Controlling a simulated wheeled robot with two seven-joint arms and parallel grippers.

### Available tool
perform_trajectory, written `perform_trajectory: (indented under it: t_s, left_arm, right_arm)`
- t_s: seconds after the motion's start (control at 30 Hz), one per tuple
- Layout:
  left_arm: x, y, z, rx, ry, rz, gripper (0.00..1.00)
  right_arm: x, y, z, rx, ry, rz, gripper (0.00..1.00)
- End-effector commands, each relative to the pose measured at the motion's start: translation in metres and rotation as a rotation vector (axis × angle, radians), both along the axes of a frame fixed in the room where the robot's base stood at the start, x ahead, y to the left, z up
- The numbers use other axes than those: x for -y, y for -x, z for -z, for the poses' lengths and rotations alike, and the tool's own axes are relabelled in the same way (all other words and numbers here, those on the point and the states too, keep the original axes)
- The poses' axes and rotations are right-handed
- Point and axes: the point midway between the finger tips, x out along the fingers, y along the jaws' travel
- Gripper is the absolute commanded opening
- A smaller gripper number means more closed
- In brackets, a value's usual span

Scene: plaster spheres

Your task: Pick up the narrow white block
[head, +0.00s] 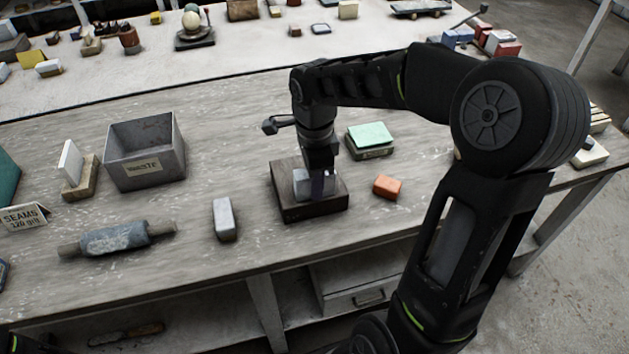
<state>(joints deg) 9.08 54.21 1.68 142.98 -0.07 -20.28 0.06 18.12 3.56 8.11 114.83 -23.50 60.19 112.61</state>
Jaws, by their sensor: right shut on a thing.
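My right gripper (321,186) reaches down from above onto a dark wooden block-like base (295,212) near the table's front middle. It is shut on a pale grey-white block (301,186) that sits at the top of this base. The fingers hide the middle of that block, so its full shape and any gap beneath it cannot be told. Another narrow whitish block (224,219) lies on the table to the left, apart from the gripper. A thin white slab (70,163) leans upright on a wooden stand (83,187) farther left. My left gripper is not in view.
A grey metal box (147,170) labelled waste stands at left. A blue-grey roller (115,239) lies at front left. An orange block (387,187) and a green-topped stack (370,138) are right of the gripper. Bare tabletop lies between the metal box and the base.

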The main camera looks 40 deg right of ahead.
Motion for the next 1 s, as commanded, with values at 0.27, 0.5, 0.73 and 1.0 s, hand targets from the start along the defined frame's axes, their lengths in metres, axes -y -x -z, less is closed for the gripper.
perform_trajectory:
  t_s: [0.27,0.5,0.73,1.0]
  left_arm:
    - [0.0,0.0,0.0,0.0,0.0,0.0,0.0]
    - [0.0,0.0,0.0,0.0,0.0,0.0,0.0]
    - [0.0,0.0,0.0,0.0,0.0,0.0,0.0]
    - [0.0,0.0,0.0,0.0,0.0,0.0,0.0]
  right_arm:
    - [0.0,0.0,0.0,0.0,0.0,0.0,0.0]
    - [0.0,0.0,0.0,0.0,0.0,0.0,0.0]
    - [0.0,0.0,0.0,0.0,0.0,0.0,0.0]
    - [0.0,0.0,0.0,0.0,0.0,0.0,0.0]
